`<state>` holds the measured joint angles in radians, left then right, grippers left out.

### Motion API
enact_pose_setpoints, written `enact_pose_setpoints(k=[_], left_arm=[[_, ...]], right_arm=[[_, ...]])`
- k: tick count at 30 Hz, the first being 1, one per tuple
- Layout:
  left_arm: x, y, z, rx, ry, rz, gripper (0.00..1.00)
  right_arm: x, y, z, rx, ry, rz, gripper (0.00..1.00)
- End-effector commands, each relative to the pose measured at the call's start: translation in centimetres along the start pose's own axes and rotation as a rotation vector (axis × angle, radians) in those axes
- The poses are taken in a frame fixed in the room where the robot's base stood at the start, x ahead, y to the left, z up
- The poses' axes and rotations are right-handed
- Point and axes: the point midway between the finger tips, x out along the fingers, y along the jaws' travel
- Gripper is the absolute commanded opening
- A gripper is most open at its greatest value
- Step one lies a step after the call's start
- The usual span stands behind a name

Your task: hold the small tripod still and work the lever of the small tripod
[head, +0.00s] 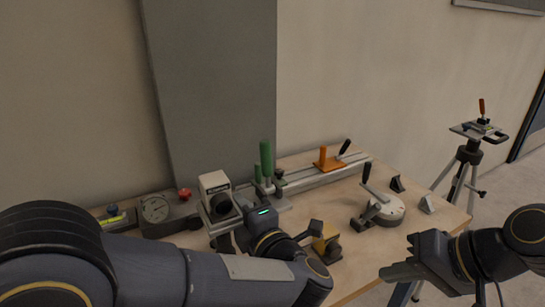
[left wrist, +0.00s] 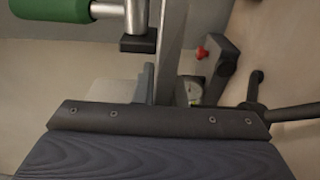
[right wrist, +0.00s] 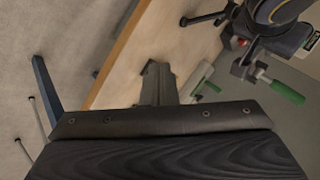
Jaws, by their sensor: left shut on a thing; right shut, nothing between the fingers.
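The only tripod I can make out (head: 468,152) stands at the right beyond the table. A flat plate and a small orange-handled lever (head: 482,107) are on its top, the lever upright. My left gripper (head: 240,238) is over the table's left part by the green-handled clamp (head: 266,165), shut on a grey metal part (left wrist: 172,45). Its own hand hides most of that part, so I cannot tell what it belongs to. My right gripper (head: 388,272) is shut and empty by the table's front right edge, apart from the tripod; its fingers also show in the right wrist view (right wrist: 158,85).
On the table (head: 345,282) are a dial gauge (head: 156,209) with a red knob, a white box-shaped device (head: 215,190), an orange clamp (head: 325,160) by a rail, and a round white device (head: 385,212) with a black lever. A wall stands behind.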

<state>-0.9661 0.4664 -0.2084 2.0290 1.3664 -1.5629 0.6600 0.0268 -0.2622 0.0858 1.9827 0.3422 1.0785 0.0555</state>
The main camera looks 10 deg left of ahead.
Motion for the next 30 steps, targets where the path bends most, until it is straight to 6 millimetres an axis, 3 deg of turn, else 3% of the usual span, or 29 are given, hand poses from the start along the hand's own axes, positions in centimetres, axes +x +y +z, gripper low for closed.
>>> enact_pose_setpoints(k=[3,9,15,22,30], left_arm=[[-0.1,-0.1,0.0,0.002,-0.001,-0.003,0.0],[-0.1,-0.2,0.0,0.002,-0.001,-0.003,0.0],[0.0,-0.2,0.0,0.002,-0.001,-0.003,0.0],[0.0,-0.2,0.0,0.002,-0.001,-0.003,0.0],[0.0,-0.2,0.0,0.003,-0.001,-0.003,0.0]], right_arm=[[1.0,-4.0,-4.2,0.033,-0.077,-0.114,0.0],[3.0,-10.3,-10.5,0.083,-0.209,-0.329,0.0],[5.3,-15.3,-15.8,0.127,-0.338,-0.554,0.0],[7.0,-17.9,-19.5,0.162,-0.431,-0.739,0.0],[7.3,-18.4,-20.4,0.171,-0.457,-0.796,0.0]])
